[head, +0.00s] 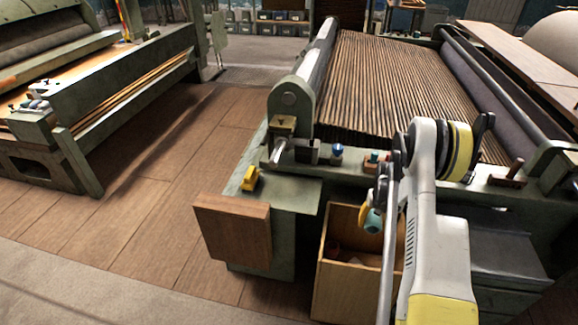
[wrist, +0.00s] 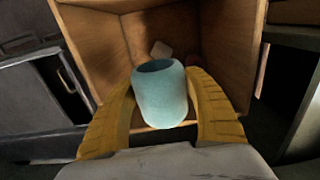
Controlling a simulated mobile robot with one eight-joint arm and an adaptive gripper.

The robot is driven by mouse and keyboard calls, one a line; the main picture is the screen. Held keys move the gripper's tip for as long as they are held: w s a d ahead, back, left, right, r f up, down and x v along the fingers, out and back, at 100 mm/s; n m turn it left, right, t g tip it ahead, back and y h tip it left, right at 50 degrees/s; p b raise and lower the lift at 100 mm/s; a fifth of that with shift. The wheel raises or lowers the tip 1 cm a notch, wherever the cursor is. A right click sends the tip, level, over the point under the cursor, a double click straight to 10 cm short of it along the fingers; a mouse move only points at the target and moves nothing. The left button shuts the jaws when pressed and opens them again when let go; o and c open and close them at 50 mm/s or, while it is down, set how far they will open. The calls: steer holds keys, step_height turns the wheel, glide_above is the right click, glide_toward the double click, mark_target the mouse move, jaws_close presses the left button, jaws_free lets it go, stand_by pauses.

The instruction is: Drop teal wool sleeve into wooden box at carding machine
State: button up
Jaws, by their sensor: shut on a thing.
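The teal wool sleeve (wrist: 162,98) is a short hollow cylinder. My gripper (wrist: 165,105) has yellow ribbed fingers shut on its two sides. In the wrist view the sleeve is in front of the wooden box's opening. In the head view the sleeve (head: 373,221) shows beside my arm, over the wooden box (head: 345,290), with one yellow finger visible. The box also fills the top of the wrist view (wrist: 95,50). It is open, with a few small things at its bottom. My arm hides the right part of the box in the head view.
The carding machine (head: 300,125) stands above and behind the box, with a slatted bed. A yellow piece (head: 250,178) and a blue knob (head: 337,150) are on its front ledge. A brown wooden block (head: 232,228) juts out left of the box.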

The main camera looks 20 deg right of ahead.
mark_target(375, 217)
step_height(375, 217, down, 6)
steer(key=b, duration=0.2)
steer(key=shift+b, duration=0.3)
steer(key=shift+w+f, duration=0.1)
steer(key=o, duration=1)
step_height(375, 217, up, 12)
steer(key=shift+r, duration=0.1)
